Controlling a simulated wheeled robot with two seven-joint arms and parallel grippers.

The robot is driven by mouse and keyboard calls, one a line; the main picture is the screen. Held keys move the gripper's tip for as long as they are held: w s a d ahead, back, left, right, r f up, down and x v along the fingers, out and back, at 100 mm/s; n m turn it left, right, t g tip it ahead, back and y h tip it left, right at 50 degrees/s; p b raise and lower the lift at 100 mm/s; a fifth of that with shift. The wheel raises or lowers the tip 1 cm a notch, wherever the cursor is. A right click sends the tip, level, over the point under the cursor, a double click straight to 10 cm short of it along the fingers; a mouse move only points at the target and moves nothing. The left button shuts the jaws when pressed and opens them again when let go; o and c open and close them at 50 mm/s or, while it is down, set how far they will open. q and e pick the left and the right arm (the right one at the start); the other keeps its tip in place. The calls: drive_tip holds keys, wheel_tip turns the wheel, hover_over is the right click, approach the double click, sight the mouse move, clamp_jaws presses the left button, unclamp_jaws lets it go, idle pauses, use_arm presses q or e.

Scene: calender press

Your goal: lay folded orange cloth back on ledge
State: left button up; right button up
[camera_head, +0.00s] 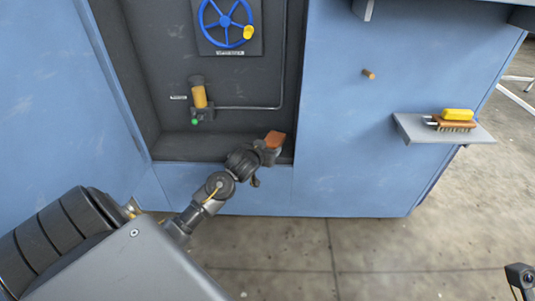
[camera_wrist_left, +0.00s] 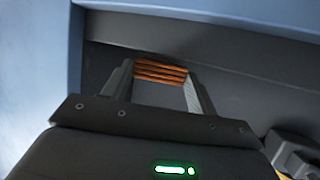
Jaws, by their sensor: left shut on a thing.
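The folded orange cloth (camera_head: 275,138) is in my left gripper (camera_head: 268,149), at the lower right corner of the dark recess. In the left wrist view the cloth (camera_wrist_left: 160,71) shows as stacked orange-brown layers between the two fingers of the gripper (camera_wrist_left: 161,85). The fingers are shut on it. The dark ledge (camera_head: 195,147) is the floor of the recess, and the cloth is over or near its right end. I cannot tell whether the cloth touches the ledge. My right gripper is not in view.
A grey shelf (camera_head: 415,131) on the right holds a brush (camera_head: 453,125) and a yellow block (camera_head: 457,114). A wooden peg (camera_head: 369,74) sticks out of the blue panel.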

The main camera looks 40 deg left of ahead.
use_arm(q)
drive_tip(key=shift+f, duration=0.2)
drive_tip(key=shift+f, duration=0.1)
drive_tip(key=o, duration=1)
drive_tip(key=shift+f, duration=0.1)
drive_tip(key=shift+o, duration=0.2)
